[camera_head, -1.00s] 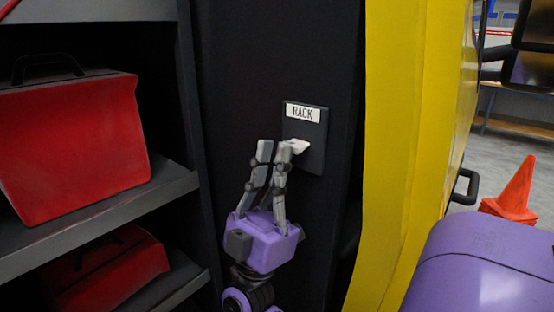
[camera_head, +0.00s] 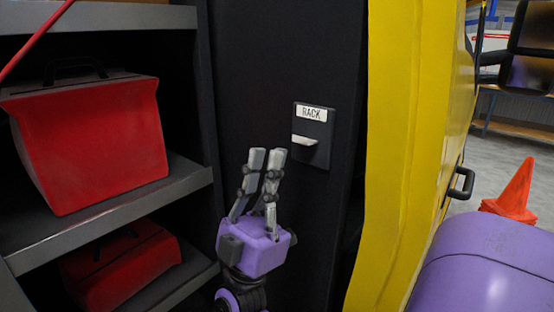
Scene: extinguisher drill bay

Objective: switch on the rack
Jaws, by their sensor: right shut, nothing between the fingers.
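The rack switch is a dark plate (camera_head: 326,152) on the black panel, labelled RACK (camera_head: 312,113). Its pale lever (camera_head: 304,140) sticks out from the plate below the label. I cannot tell for sure whether the lever stands in its on or off position. My right gripper (camera_head: 267,155), with a purple body and grey fingers, is to the left of and slightly below the lever. It is shut and empty, and in the picture its fingertips are apart from the lever. My left gripper is not in view.
Dark shelves (camera_head: 120,217) on the left hold a large red case (camera_head: 95,140) and a smaller red case (camera_head: 120,265). A yellow door (camera_head: 410,140) with a black handle (camera_head: 463,184) stands to the right of the panel. An orange cone (camera_head: 515,190) stands beyond it.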

